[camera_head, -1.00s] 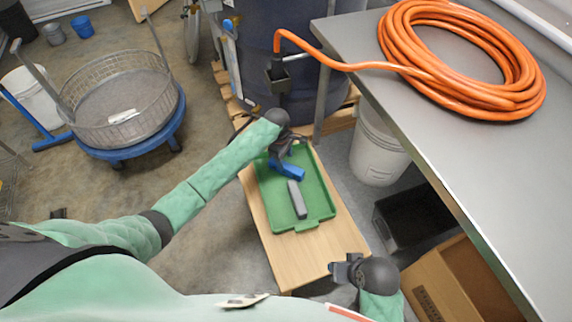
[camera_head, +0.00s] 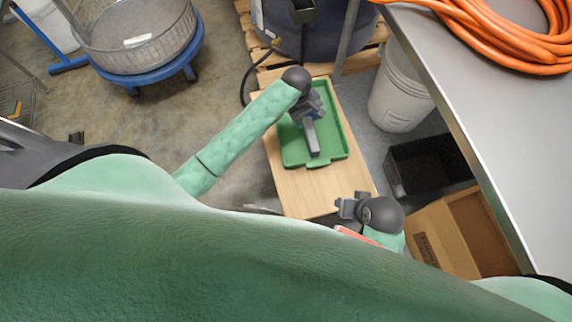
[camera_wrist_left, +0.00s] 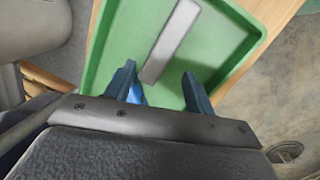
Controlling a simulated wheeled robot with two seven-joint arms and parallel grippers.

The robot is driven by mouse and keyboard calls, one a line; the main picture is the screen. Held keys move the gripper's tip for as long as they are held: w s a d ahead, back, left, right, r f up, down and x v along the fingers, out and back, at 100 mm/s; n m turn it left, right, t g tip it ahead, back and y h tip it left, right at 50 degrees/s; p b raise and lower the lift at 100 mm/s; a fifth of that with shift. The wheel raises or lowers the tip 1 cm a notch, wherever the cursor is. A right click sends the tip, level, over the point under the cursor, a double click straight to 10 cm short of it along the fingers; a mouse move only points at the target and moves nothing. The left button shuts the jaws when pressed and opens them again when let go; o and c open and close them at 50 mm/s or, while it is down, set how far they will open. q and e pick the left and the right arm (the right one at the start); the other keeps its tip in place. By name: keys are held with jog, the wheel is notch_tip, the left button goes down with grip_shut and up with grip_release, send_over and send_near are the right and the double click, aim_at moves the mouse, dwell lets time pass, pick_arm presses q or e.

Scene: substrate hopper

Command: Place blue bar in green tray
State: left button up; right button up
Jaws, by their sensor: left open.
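The green tray (camera_head: 341,150) lies on a light wooden board, and its floor and walls also show in the left wrist view (camera_wrist_left: 108,40). A grey bar (camera_head: 312,140) lies in the tray; the left wrist view shows it ahead of my fingers (camera_wrist_left: 170,42). My left gripper (camera_head: 307,112) is over the tray, its two dark blue fingers (camera_wrist_left: 159,70) open and apart. A bright blue patch, likely the blue bar (camera_wrist_left: 138,95), shows beside the left finger, low over the tray; the rest is hidden by my gripper. My right gripper (camera_head: 345,207) is near the board's front right corner.
A grey worktop (camera_head: 480,110) with a coiled orange hose (camera_head: 500,45) is at right. Below it stand a white bucket (camera_head: 398,95), a black bin (camera_head: 428,165) and a cardboard box (camera_head: 465,232). A blue drum (camera_head: 290,40) stands behind the tray. Open floor lies left.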

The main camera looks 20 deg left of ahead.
pick_arm(q)
jog(key=s+r+m+t, duration=0.1)
jog(key=s+m, duration=0.3)
jog(key=s, duration=0.5)
jog(key=s+r+m+t, duration=0.1)
jog(key=s+r+m, duration=0.2)
jog(key=s, duration=0.5)
jog(key=s+r+m+t, duration=0.1)
jog(key=s+m, duration=0.3)
jog(key=s, duration=0.5)
jog(key=shift+s+d+r+m+h, duration=0.35)
jog(key=shift+d+r+m, duration=0.1)
jog(key=shift+r, duration=0.3)
jog(key=s+a+r+g+y+p, duration=0.1)
jog(key=a+r+p, duration=0.2)
jog(key=a+r, duration=0.1)
jog(key=shift+s+a+r, duration=0.4)
jog(key=shift+r, duration=0.25)
pick_arm(e)
jog(key=s+d+r+g+h, duration=0.1)
jog(key=s+d+r, duration=0.1)
jog(key=d+r, duration=0.2)
jog(key=shift+d+r, duration=0.4)
jog(key=shift+r, duration=0.25)
pick_arm(q)
jog(key=shift+n+y+p, duration=0.25)
jog(key=shift+n+p, duration=0.05)
jog(key=shift+n, duration=0.05)
